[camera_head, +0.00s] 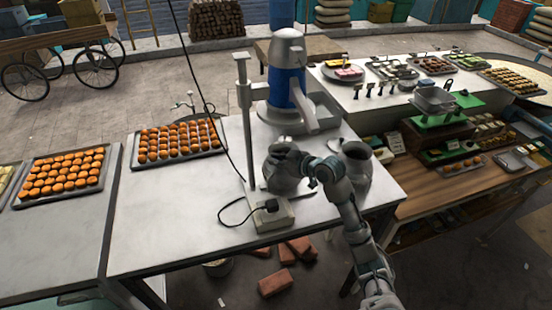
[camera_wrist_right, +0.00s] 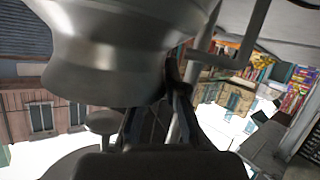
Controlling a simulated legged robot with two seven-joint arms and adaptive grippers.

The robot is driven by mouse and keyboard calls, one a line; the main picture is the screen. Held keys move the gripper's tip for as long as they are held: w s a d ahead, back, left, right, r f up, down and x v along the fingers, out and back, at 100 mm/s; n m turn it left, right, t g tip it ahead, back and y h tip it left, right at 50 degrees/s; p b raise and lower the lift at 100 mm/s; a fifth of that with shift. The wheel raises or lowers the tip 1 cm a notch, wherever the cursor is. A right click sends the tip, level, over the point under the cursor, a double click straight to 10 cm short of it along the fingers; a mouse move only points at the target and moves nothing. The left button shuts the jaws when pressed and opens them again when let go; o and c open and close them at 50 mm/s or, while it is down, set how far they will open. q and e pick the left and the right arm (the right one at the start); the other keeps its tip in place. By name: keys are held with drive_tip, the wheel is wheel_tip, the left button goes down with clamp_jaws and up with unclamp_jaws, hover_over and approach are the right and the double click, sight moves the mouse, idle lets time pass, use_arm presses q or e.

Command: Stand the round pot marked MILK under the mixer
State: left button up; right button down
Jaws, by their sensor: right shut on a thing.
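A round grey metal pot (camera_head: 284,182) is at the middle of the metal table, beside the thin upright pole of a stand (camera_head: 246,125). My right gripper (camera_head: 312,168) is at the pot's right side and is shut on it. In the right wrist view the pot's rounded metal wall (camera_wrist_right: 105,55) fills the upper left, with the dark fingers (camera_wrist_right: 155,122) against it. No MILK mark is readable. A blue and grey machine (camera_head: 286,85) with a spout stands behind the pot. I cannot tell for sure which apparatus is the mixer. My left gripper is not in view.
A second metal pot (camera_head: 357,172) stands right of my gripper. The stand's pale base box (camera_head: 270,216) with a black plug and cable is in front. Trays of orange sweets (camera_head: 180,142) are on the left. A stepped counter (camera_head: 440,195) is on the right.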

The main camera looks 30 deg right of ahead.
drive_tip(key=shift+d, duration=0.2)
drive_tip(key=c, duration=1.2)
unclamp_jaws()
drive_tip(key=shift+f, duration=0.1)
drive_tip(key=shift+a, duration=0.1)
drive_tip(key=shift+s, duration=0.2)
drive_tip(key=b+v, duration=0.2)
drive_tip(key=v, duration=0.9)
drive_tip(key=shift+s+r, duration=0.2)
drive_tip(key=shift+s, duration=0.1)
